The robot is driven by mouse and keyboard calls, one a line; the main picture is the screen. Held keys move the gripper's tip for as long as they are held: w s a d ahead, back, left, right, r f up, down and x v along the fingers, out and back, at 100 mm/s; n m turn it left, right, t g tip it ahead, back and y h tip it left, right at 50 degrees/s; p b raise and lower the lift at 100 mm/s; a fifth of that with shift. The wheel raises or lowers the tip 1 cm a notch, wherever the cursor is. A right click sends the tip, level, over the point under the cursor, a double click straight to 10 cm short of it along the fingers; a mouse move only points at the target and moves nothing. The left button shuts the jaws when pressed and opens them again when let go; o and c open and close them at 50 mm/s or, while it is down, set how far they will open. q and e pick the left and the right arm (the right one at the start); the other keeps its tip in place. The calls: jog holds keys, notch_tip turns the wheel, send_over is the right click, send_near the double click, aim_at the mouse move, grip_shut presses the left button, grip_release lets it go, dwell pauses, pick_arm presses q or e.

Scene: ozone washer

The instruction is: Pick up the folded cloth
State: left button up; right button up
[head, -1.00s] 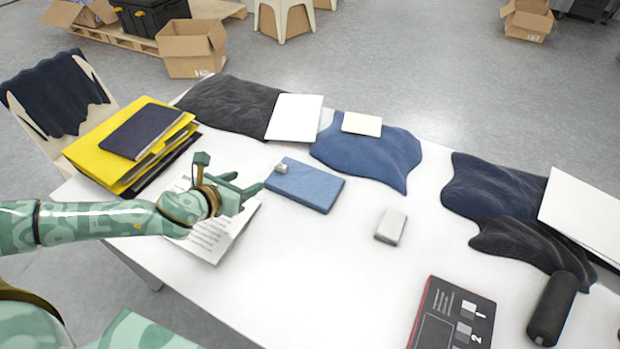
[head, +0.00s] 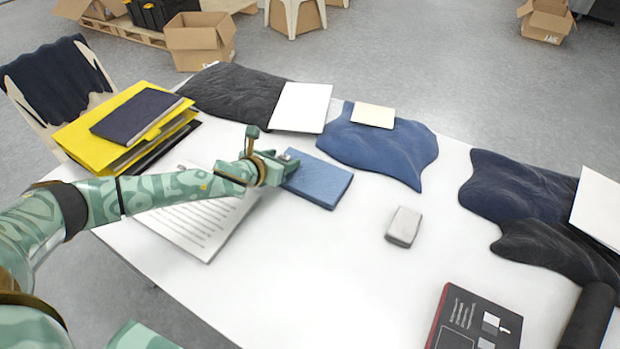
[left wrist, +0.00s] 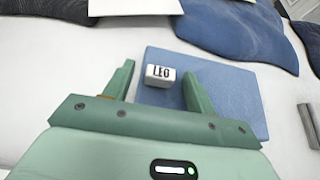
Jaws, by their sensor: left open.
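A flat blue rectangle (head: 322,183), which looks like the folded cloth, lies on the white table in the head view. It also shows in the left wrist view (left wrist: 235,100). A small white block marked with letters (left wrist: 160,76) is on or by its near-left corner. My left gripper (head: 287,162) is at the cloth's left end. In the left wrist view the gripper (left wrist: 158,70) is open, with one finger on each side of the white block and the right finger over the cloth. Whether the fingers touch anything is unclear. My right gripper is out of view.
A printed sheet (head: 195,232) lies under my left forearm, with a yellow folder (head: 85,145) and dark notebook (head: 135,115) behind. Loose blue (head: 385,155) and dark (head: 515,185) cloths lie beyond. A small grey box (head: 403,227) is to the right. The table's front middle is clear.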

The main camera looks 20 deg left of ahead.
pick_arm(q)
jog(key=shift+r, duration=0.1)
jog(key=c, duration=1.2)
